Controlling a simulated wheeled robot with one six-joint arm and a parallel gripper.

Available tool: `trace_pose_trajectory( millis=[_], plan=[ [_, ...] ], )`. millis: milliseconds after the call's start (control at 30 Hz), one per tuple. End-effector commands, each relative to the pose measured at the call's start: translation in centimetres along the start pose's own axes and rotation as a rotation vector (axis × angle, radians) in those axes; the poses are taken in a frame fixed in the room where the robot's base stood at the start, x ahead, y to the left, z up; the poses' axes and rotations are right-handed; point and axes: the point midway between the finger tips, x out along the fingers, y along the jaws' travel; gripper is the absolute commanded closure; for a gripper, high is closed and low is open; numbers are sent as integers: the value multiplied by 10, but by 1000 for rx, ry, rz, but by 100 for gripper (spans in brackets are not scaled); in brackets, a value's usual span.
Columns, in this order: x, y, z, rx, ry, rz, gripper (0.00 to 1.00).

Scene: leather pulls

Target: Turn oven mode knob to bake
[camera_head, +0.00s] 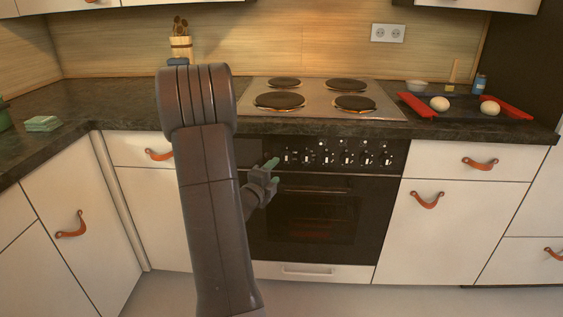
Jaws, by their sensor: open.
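The oven (318,215) is black with a dark glass door and stands under the cooktop. A row of several small knobs (346,158) with pale markings runs along its black control panel (306,146). The knobs are too small to tell which is the mode knob or where each points. My gripper (274,172) has green-tipped fingers. It is open and empty, in front of the panel's left end, below and left of the leftmost knob. My arm hides the oven's left edge.
The cooktop (318,97) has several dark plates with an orange glow at their edges. A dark tray with red handles (415,107) and two pale round items (439,104) sits at right on the counter (272,126). White drawers with leather pulls (427,200) flank the oven.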

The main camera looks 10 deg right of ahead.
Motion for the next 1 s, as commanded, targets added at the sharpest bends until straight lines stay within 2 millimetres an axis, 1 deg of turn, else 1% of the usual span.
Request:
trace_pose_trajectory(
  millis=[33,100,200,333,500,800,867,900,967,1000],
  plan=[
    [12,0,-1,1,3,-2,45],
    [27,0,-1,2,4,-2,45],
    [46,0,-1,0,2,-1,45],
    [64,0,0,1,2,-1,45],
    [76,0,0,1,0,0,45],
    [78,0,0,0,-1,0,45],
    [78,0,0,0,-1,0,55],
    [78,0,0,0,-1,0,63],
    [78,0,0,0,-1,0,75],
    [78,0,0,0,-1,0,83]
  ],
)
